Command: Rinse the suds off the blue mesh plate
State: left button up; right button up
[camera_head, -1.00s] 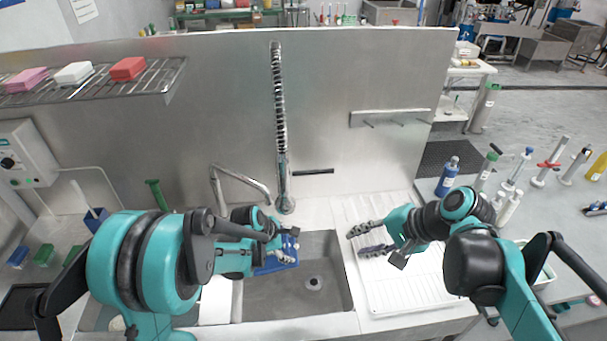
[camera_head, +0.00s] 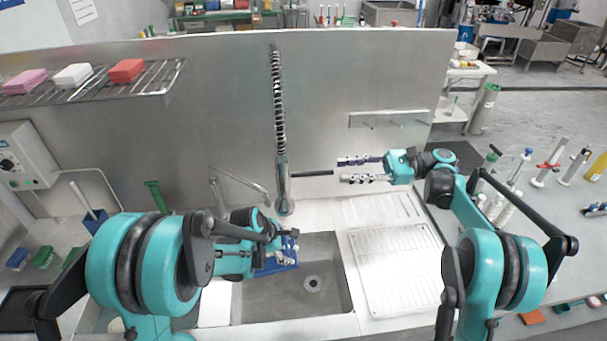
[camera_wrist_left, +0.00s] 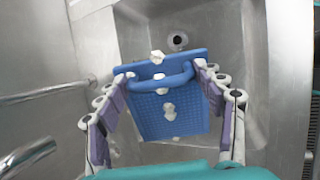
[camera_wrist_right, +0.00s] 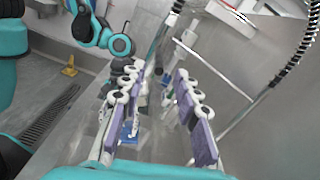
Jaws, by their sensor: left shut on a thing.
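The blue mesh plate (camera_wrist_left: 185,124) has white suds lumps on its face and handle in the left wrist view. In the head view the plate (camera_head: 268,268) is over the left part of the sink basin (camera_head: 325,300). My left gripper (camera_head: 285,247) is shut on the plate, with a finger at each side of its handle in the left wrist view (camera_wrist_left: 163,80). My right gripper (camera_head: 345,170) is open and empty, raised near the back wall, right of the hanging spray head (camera_head: 284,200). Its fingers are apart in the right wrist view (camera_wrist_right: 158,85).
A curved faucet (camera_head: 240,182) stands behind the basin. The ribbed drainboard (camera_head: 400,285) to the right is bare. A wall rack (camera_head: 390,119) is above my right gripper. Bottles and brushes (camera_head: 515,180) stand on the right counter.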

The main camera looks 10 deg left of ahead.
send_near(290, 176)
jog(key=x, duration=0.6)
jog(key=shift+w+a+f, duration=0.15)
jog(key=shift+w+a, duration=0.05)
jog(key=shift+a, duration=0.3)
grip_shut()
